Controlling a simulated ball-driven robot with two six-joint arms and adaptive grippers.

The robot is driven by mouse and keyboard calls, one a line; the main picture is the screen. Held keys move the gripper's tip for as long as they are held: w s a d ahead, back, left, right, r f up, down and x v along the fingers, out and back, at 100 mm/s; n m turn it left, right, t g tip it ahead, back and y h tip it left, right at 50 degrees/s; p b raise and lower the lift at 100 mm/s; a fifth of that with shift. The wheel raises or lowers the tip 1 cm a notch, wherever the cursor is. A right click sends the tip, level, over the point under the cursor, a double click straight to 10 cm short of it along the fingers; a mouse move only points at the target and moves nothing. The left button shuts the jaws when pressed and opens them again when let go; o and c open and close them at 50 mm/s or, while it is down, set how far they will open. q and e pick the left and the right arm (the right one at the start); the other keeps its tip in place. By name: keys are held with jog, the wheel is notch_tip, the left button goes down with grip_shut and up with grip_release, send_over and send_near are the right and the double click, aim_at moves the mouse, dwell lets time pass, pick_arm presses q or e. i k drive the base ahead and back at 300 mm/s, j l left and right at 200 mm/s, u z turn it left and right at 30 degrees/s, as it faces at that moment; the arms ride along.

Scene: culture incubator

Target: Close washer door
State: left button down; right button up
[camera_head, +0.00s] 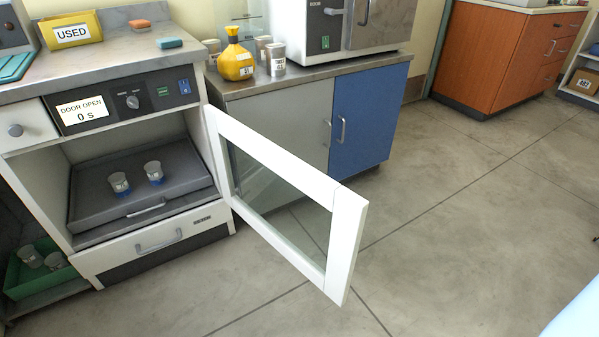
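The washer (120,88) stands at the left under a grey counter, and its display (83,109) reads "DOOR OPEN 0 s". Its white-framed glass door (285,153) is swung wide open, hinged on the right side of the opening and reaching out over the floor. Inside, a dark grey tray (95,201) holds two small grey cups with blue bases (119,184) (154,171). Neither of my grippers shows in the view.
A drawer with a handle (160,243) lies below the opening. A grey and blue cabinet (366,125) stands behind the door, carrying a yellow bottle (235,62). The floor (450,230) right of the door is clear. A pale blue shape is at the bottom right corner.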

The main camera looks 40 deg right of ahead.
aim_at(349, 210)
jog(key=k+l+u, duration=0.1)
jog(key=l, duration=0.25)
jog(key=k+l, duration=0.15)
jog(key=l, duration=0.2)
jog(key=k+l+u, duration=0.15)
jog(key=l, duration=0.2)
jog(key=k+l+u, duration=0.1)
jog(key=l, duration=0.25)
jog(key=i+l+u, duration=0.1)
jog(key=l+u, duration=0.15)
jog(key=l, duration=1.5)
jog(key=k+l+u, duration=0.1)
jog(key=l, duration=0.25)
jog(key=k+l+u, duration=0.15)
jog(key=l, duration=0.2)
jog(key=k+l+u, duration=0.1)
jog(key=l, duration=0.25)
jog(key=k, duration=0.05)
